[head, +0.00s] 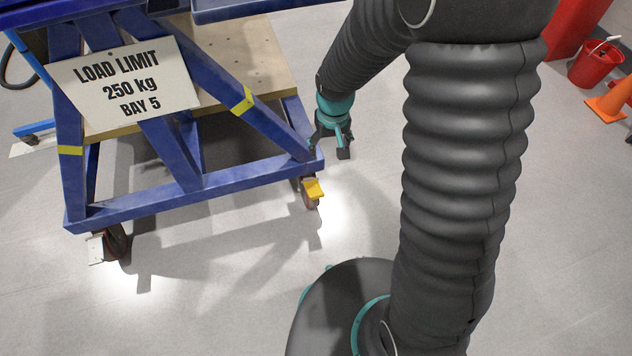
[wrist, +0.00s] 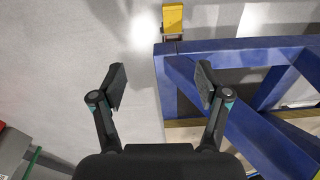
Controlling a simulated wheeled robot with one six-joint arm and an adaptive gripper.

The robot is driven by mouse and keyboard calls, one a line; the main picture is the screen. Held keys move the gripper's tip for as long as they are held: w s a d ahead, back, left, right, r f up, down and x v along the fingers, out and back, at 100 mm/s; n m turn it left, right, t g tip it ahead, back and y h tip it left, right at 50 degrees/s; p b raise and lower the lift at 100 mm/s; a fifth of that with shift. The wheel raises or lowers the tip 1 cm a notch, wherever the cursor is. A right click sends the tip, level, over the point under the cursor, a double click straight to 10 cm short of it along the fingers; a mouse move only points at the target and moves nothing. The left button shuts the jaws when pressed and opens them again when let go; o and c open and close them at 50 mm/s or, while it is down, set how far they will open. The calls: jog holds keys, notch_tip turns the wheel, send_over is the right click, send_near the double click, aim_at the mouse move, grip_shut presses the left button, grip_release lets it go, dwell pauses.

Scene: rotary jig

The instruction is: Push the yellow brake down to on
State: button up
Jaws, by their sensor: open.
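The yellow brake (head: 313,189) is a small pedal on the caster at the near right corner of the blue cart frame (head: 180,198). In the wrist view the yellow brake (wrist: 172,18) sits at the top, just past the blue frame's corner (wrist: 160,52). My gripper (head: 343,150) hangs beside that corner in the head view, behind and to the right of the brake. In the wrist view my gripper (wrist: 159,82) is open and empty, its fingers apart from the brake. The right finger overlaps the blue frame in the picture; I cannot tell whether it touches.
Another caster (head: 115,243) stands at the near left corner. A red bucket (head: 596,64) and an orange cone (head: 612,100) stand far right. The floor around the brake is clear.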

jog(key=g, duration=0.1)
send_over(316, 194)
notch_tip(316, 194, down, 10)
jog(key=shift+n, duration=0.3)
notch_tip(316, 194, down, 14)
jog(key=shift+d+f+b, duration=0.1)
jog(key=shift+f+b, duration=0.1)
jog(key=shift+b, duration=0.45)
jog(key=shift+w, duration=0.1)
grip_shut()
